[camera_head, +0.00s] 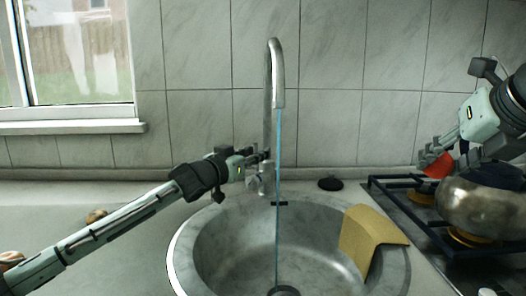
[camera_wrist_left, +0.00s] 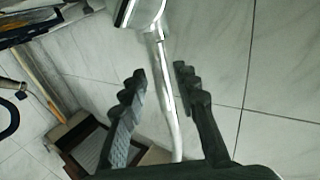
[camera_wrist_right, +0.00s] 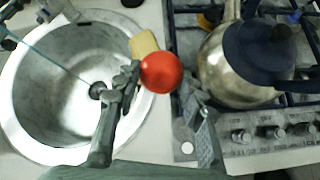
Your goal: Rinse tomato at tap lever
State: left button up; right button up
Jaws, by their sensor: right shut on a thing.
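The red tomato (camera_wrist_right: 161,72) is held between the fingers of my right gripper (camera_wrist_right: 165,88), high at the right beside the kettle. In the head view the tomato (camera_head: 438,165) shows partly behind that gripper (camera_head: 436,158). The chrome tap (camera_head: 276,80) stands behind the sink, and a thin blue water stream (camera_head: 278,180) falls from its spout into the basin. My left gripper (camera_head: 252,163) is at the tap's base by the lever. In the left wrist view its fingers (camera_wrist_left: 160,72) are apart, with a metal rod (camera_wrist_left: 167,95) between them; contact is unclear.
The round sink (camera_head: 182,250) has a yellow cloth (camera_head: 370,238) over its right rim. A metal kettle (camera_head: 480,212) stands on the gas hob (camera_head: 425,225) at the right. The counter left of the sink is mostly clear.

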pick_arm(q)
jog(key=shift+w, duration=0.15)
jog(key=shift+r, duration=0.1)
jog(key=shift+c, duration=0.3)
grip_shut()
